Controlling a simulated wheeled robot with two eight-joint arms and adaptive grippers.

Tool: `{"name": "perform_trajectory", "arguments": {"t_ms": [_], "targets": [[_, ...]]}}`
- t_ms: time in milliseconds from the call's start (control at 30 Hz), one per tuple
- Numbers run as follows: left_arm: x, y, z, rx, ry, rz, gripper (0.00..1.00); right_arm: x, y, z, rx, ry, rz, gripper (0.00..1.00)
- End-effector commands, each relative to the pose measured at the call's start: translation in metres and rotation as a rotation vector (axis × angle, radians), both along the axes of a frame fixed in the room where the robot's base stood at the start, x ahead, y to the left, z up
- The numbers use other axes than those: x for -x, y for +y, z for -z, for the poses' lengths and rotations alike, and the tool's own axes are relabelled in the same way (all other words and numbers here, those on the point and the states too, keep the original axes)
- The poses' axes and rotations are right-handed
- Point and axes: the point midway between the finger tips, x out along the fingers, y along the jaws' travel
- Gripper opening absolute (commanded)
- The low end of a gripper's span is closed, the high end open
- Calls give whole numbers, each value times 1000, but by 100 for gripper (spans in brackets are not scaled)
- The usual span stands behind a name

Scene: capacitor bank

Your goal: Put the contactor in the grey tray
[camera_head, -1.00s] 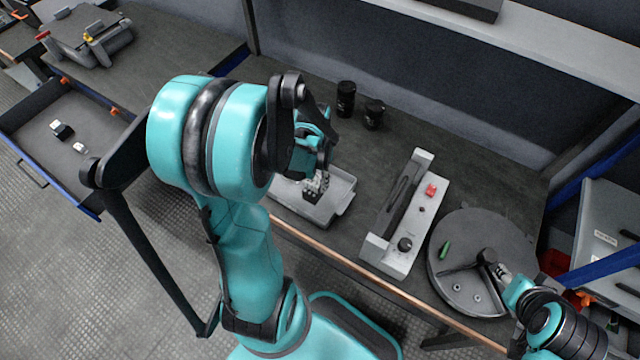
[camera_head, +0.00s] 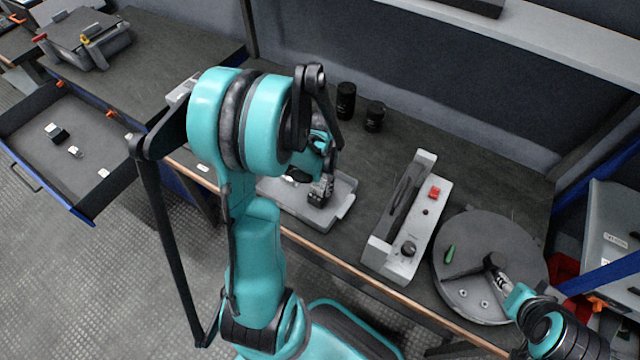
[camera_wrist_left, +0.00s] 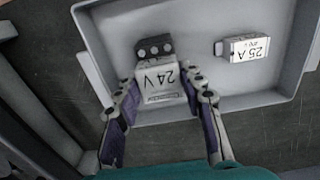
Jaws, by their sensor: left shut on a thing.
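The contactor (camera_wrist_left: 162,82) is a small white and black block marked "24 V". My left gripper (camera_wrist_left: 165,105) is shut on it, with a finger on each side in the left wrist view. In the head view the left gripper (camera_head: 323,180) and the dark end of the contactor (camera_head: 320,196) are over the grey tray (camera_head: 343,217). I cannot tell whether the block touches the tray floor. The tray wall (camera_wrist_left: 88,78) also shows in the wrist view. My right gripper (camera_head: 503,283) is by the round plate; its fingers are not clear.
A small block marked "25 A" (camera_wrist_left: 242,48) lies in the tray. A grey device with a red button (camera_head: 405,220) stands right of the tray, then a round plate (camera_head: 480,230). Two black cylinders (camera_head: 346,98) stand behind. An open drawer (camera_head: 85,172) with small parts is at left.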

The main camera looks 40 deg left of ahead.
Motion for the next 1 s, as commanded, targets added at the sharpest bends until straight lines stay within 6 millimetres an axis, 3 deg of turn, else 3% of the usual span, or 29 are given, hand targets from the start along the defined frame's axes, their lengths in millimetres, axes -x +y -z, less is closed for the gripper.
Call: {"name": "perform_trajectory", "arguments": {"t_ms": [33, 100, 467, 1000], "targets": [[0, 0, 1, 0, 0, 0, 47, 0, 0, 1, 0, 0, 0, 40], [0, 0, 1, 0, 0, 0, 60, 0, 0, 1, 0, 0, 0, 40], [0, 0, -4, 0, 0, 0, 60, 0, 0, -4, 0, 0, 0, 40], [0, 0, -108, 0, 0, 0, 60, 0, 0, -53, 0, 0, 0, 40]]}}
